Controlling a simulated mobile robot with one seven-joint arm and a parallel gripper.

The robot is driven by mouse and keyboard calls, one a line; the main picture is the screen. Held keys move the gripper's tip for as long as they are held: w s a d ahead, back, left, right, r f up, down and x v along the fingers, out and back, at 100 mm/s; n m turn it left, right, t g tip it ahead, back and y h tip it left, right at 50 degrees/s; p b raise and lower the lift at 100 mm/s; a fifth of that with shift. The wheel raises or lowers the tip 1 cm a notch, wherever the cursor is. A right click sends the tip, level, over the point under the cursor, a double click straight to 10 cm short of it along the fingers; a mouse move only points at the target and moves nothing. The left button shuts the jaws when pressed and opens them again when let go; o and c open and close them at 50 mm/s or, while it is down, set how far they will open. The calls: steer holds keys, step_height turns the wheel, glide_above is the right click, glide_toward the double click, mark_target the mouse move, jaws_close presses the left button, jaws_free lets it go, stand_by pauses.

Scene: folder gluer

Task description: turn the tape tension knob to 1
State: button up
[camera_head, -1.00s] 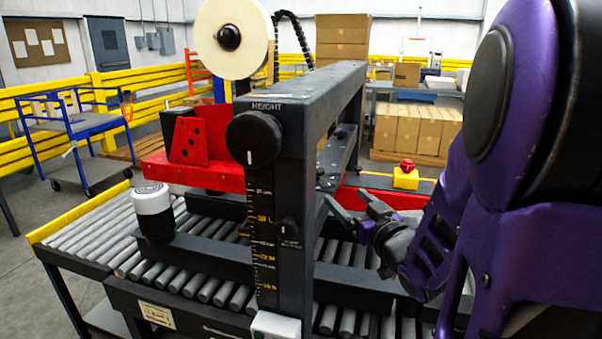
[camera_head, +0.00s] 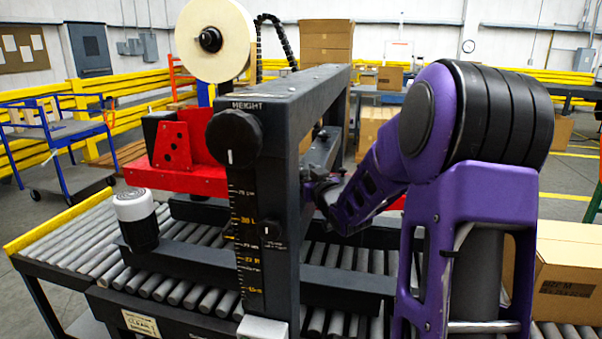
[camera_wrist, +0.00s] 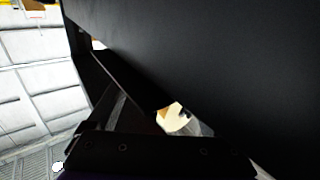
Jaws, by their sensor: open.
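The case sealer's dark frame (camera_head: 275,190) stands over the roller bed. A big black knob (camera_head: 233,137) marked HEIGHT sits at the top of its post, its white line about vertical. A small black knob (camera_head: 270,229) sits lower on the post with a label too small to read. The tape roll (camera_head: 212,38) has a black hub. I cannot read a tape tension label anywhere. My gripper (camera_head: 316,184) is open, at the far right side of the post and partly hidden by it. In the wrist view a dark surface (camera_wrist: 220,70) fills much of the picture, close up; no knob shows there.
A red sealing head (camera_head: 180,178) and a white-topped black cylinder (camera_head: 136,215) lie left of the post. The roller bed (camera_head: 75,245) runs beneath. A carton (camera_head: 565,265) stands at the right behind my arm. A blue cart (camera_head: 60,140) stands at the far left.

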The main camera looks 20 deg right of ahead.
jaws_close()
stand_by(0.5)
